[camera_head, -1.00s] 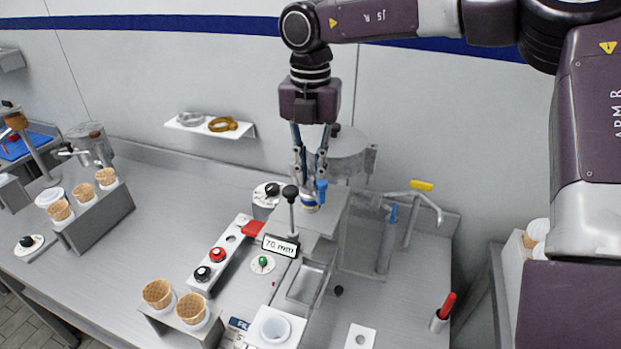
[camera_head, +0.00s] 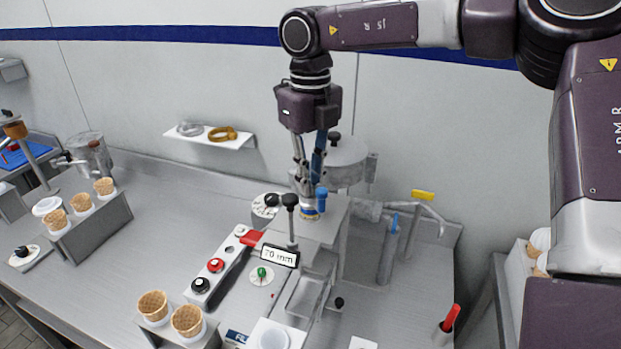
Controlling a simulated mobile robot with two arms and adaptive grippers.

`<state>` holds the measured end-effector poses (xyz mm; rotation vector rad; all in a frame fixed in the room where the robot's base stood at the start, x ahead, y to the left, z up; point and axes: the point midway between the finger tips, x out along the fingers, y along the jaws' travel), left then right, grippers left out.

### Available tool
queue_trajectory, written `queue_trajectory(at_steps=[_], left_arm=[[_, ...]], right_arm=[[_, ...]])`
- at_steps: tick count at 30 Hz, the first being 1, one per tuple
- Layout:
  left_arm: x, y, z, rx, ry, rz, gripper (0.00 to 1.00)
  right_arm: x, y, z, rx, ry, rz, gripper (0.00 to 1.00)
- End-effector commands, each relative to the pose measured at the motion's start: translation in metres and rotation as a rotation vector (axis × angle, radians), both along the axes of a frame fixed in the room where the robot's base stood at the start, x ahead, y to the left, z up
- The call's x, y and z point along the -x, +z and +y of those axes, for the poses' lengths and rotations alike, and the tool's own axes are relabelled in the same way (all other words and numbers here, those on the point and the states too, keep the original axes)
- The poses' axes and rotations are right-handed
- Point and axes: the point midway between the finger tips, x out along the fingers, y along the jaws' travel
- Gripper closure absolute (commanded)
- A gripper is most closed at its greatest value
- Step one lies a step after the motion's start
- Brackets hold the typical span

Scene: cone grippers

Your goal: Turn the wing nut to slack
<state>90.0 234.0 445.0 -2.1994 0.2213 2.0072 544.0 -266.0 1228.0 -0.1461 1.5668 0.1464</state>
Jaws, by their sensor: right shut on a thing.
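The wing nut (camera_head: 321,194) shows as a blue winged piece on top of the grey machine, above a brass-coloured base. My right gripper (camera_head: 309,197) comes straight down from above, with its fingers closed at the blue nut. The fingers hide part of the nut, and its thread cannot be made out. A black-knobbed lever (camera_head: 290,202) stands just in front of the gripper, next to a sign reading 70 mm (camera_head: 279,256). My left gripper is not in view.
A control strip (camera_head: 217,266) with red and black knobs lies left of the machine. Cones in a holder (camera_head: 170,314) stand at the front. A tap with a yellow handle (camera_head: 422,195) is at the right. The left bench middle is clear.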

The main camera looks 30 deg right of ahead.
Motion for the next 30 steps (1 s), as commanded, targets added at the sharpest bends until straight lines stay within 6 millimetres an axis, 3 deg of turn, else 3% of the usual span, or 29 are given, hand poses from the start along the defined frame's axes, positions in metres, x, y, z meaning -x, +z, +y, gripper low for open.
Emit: queue_trajectory(at_steps=[10,26,27,30], left_arm=[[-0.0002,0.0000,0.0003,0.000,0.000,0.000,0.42],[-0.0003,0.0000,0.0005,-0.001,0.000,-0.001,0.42],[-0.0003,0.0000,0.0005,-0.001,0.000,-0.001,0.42],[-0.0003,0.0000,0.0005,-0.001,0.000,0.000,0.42]], right_arm=[[-0.0008,0.0013,-0.0001,0.000,0.140,-0.003,1.00],[-0.0010,0.0014,-0.0001,0.000,0.165,-0.004,1.00],[-0.0010,0.0014,-0.0001,0.000,0.165,-0.005,0.86],[-0.0009,0.0013,-0.0001,0.000,0.165,-0.004,0.75]])
